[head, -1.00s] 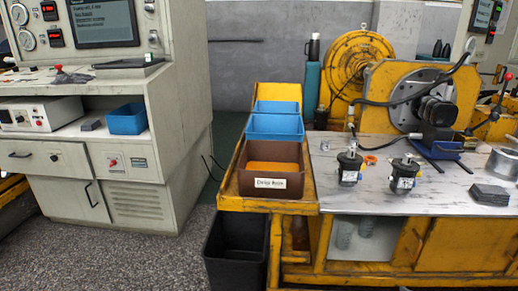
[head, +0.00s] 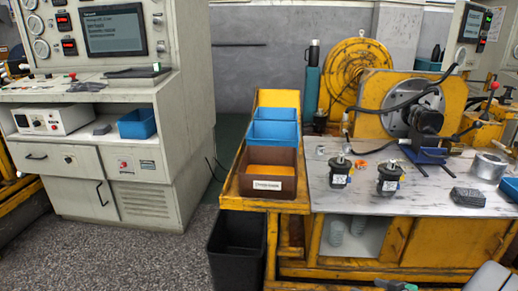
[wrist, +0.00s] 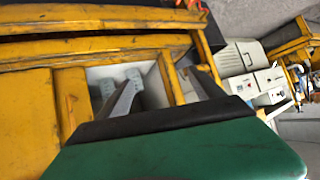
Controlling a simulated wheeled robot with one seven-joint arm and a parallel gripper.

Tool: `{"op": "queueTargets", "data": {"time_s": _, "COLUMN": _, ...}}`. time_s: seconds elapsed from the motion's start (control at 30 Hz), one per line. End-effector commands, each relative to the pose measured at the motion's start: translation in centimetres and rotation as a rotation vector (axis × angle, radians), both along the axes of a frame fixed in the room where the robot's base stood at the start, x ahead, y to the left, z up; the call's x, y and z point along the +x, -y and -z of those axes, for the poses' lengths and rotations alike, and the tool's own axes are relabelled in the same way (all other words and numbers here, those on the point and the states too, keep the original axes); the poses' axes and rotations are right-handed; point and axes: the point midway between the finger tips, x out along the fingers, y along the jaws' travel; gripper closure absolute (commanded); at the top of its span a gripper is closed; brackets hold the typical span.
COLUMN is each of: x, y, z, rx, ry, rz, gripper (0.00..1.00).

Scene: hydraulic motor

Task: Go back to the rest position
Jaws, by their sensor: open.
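My gripper (wrist: 163,76) shows in the wrist view, with its two grey fingers spread apart and nothing between them. Its green and black body fills the bottom of that view. Beyond the fingers are the yellow bench frame (wrist: 70,100) and a pale opening in it. In the head view, only small parts of my arm show at the bottom right edge, low in front of the bench. Two black motors (head: 341,172) (head: 388,179) stand upright on the bench top (head: 440,205), well apart from my gripper.
A brown bin (head: 268,187) and blue bins (head: 274,133) stand on the yellow side shelf. A black waste bin (head: 237,255) is below it. A grey control console (head: 175,165) is at the left. Grey floor (head: 130,250) lies open between console and bench.

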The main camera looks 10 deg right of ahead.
Motion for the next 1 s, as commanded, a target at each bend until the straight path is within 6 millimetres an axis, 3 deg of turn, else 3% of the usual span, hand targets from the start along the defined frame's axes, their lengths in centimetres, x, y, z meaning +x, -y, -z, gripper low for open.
{"op": "queueTargets", "data": {"time_s": 0.03, "x": 0.8, "y": -1.3, "z": -2.9, "rx": -0.003, "ry": -0.035, "rz": -0.029, "gripper": 0.23}}
{"op": "queueTargets", "data": {"time_s": 0.17, "x": 1.9, "y": -5.1, "z": -7.4, "rx": -0.004, "ry": -0.156, "rz": -0.082, "gripper": 0.23}}
{"op": "queueTargets", "data": {"time_s": 0.27, "x": 2.5, "y": -8.8, "z": -12.4, "rx": -0.019, "ry": -0.268, "rz": -0.115, "gripper": 0.23}}
{"op": "queueTargets", "data": {"time_s": 0.37, "x": 2.3, "y": -13.7, "z": -19.4, "rx": -0.055, "ry": -0.398, "rz": -0.127, "gripper": 0.23}}
{"op": "queueTargets", "data": {"time_s": 0.47, "x": 0.7, "y": -18.6, "z": -27.0, "rx": -0.103, "ry": -0.514, "rz": -0.098, "gripper": 0.23}}
{"op": "queueTargets", "data": {"time_s": 0.6, "x": -3.3, "y": -24.2, "z": -36.7, "rx": -0.154, "ry": -0.612, "rz": -0.001, "gripper": 0.23}}
{"op": "queueTargets", "data": {"time_s": 0.7, "x": -6.2, "y": -26.5, "z": -41.3, "rx": -0.163, "ry": -0.640, "rz": 0.078, "gripper": 0.23}}
{"op": "queueTargets", "data": {"time_s": 0.8, "x": -8.0, "y": -27.4, "z": -43.1, "rx": -0.157, "ry": -0.651, "rz": 0.130, "gripper": 0.23}}
{"op": "queueTargets", "data": {"time_s": 1.0, "x": -8.0, "y": -27.4, "z": -43.1, "rx": -0.157, "ry": -0.651, "rz": 0.130, "gripper": 0.23}}
